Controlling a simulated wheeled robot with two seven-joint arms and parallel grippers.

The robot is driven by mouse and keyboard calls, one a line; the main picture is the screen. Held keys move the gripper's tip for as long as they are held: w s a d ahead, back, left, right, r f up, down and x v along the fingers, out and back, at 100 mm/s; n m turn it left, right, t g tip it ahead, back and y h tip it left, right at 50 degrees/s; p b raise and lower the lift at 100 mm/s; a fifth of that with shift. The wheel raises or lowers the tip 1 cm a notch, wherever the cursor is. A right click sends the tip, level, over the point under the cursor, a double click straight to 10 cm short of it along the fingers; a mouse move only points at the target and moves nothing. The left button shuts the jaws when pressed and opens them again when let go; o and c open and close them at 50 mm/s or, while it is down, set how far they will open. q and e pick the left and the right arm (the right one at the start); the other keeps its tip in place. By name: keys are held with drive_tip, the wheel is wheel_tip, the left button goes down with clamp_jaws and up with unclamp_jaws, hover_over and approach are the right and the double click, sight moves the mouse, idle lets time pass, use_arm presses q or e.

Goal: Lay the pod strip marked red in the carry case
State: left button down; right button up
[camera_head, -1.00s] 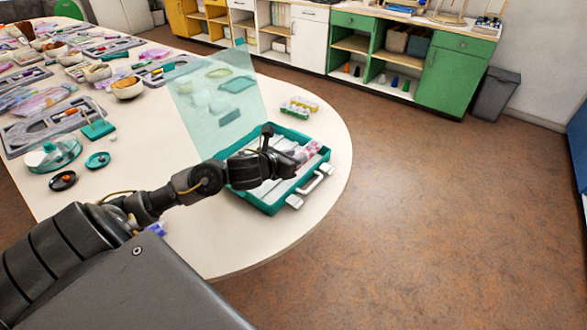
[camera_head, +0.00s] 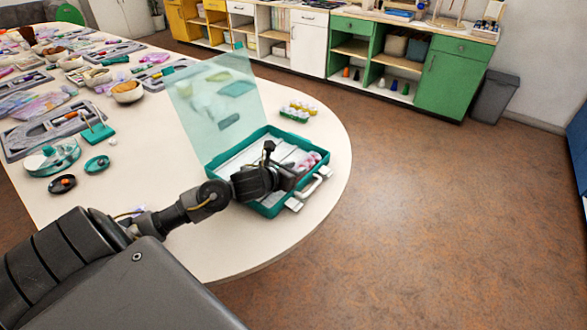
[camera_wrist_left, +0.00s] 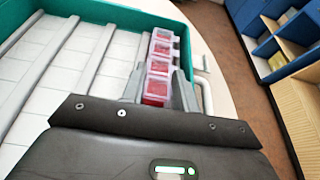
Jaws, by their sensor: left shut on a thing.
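The teal carry case (camera_head: 268,210) lies open near the table's rounded end, its clear lid (camera_head: 210,105) standing up at the back left. Its pale floor (camera_wrist_left: 60,60) has grey dividers in the left wrist view. My left gripper (camera_wrist_left: 160,92) is shut on the red pod strip (camera_wrist_left: 161,62), a row of clear-lidded pods with red contents. In the head view the gripper (camera_head: 296,172) and strip (camera_head: 308,161) are over the right part of the case, along its handle side. Whether the strip touches the floor cannot be told. My right gripper is not in view.
Trays, bowls and a round teal container (camera_head: 52,157) fill the left of the table. The case handle (camera_head: 318,186) sticks out towards the table's edge.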

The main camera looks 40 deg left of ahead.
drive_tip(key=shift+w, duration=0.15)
use_arm(q)
drive_tip(key=c, duration=1.5)
unclamp_jaws()
drive_tip(key=shift+o, duration=0.8)
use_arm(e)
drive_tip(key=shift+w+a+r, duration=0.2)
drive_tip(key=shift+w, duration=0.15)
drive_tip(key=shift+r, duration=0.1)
